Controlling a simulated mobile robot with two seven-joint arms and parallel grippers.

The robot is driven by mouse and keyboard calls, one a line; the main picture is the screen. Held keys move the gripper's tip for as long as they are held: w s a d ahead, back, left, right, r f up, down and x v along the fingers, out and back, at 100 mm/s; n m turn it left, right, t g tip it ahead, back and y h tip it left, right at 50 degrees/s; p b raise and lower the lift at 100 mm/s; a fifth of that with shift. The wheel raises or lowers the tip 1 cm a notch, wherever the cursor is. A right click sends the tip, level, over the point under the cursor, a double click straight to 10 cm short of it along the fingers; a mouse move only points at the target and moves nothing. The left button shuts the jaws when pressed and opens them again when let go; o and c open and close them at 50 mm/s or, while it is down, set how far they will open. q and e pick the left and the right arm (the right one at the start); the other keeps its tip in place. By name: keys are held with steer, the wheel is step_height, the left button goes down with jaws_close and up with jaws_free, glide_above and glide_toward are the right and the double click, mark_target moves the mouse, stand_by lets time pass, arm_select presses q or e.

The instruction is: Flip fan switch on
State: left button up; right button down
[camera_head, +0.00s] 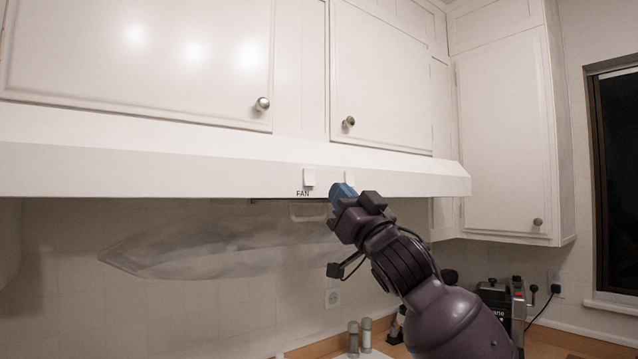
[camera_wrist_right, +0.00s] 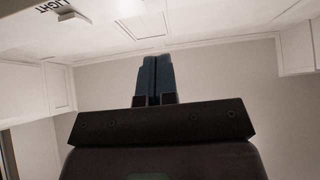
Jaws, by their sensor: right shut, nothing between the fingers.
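The fan switch (camera_head: 309,178) is a small white rocker on the front face of the white range hood (camera_head: 180,172), with the label FAN under it. A second white switch (camera_head: 349,178) sits to its right, just above my right gripper (camera_head: 342,191). My right gripper has blue fingers, shut and empty, to the right of and slightly below the fan switch. In the right wrist view the shut fingers (camera_wrist_right: 154,78) point up, and a white switch (camera_wrist_right: 72,16) with the label LIGHT shows at the upper left. The fan switch is not clearly seen there. My left gripper is out of view.
White cabinets with round knobs (camera_head: 262,104) hang above the hood. A tall cabinet (camera_head: 505,140) stands to the right, beside a dark window (camera_head: 617,180). A dark appliance (camera_head: 505,300) stands on the wooden counter (camera_head: 570,343). The space left of my gripper, below the hood, looks free.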

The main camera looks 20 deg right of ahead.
mark_target(310, 177)
steer(key=w, duration=0.1)
steer(key=w+a+r+p, duration=0.1)
steer(key=w, duration=0.1)
steer(key=w+a, duration=0.1)
steer(key=w, duration=0.1)
steer(key=shift+w+r+p, duration=0.15)
steer(key=shift+r+p, duration=0.15)
steer(key=shift+p, duration=0.05)
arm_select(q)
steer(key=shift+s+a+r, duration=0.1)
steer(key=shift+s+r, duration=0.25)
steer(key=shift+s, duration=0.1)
arm_select(e)
steer(key=shift+w+a+f, duration=0.1)
steer(key=shift+w, duration=0.25)
steer(key=shift+s, duration=0.1)
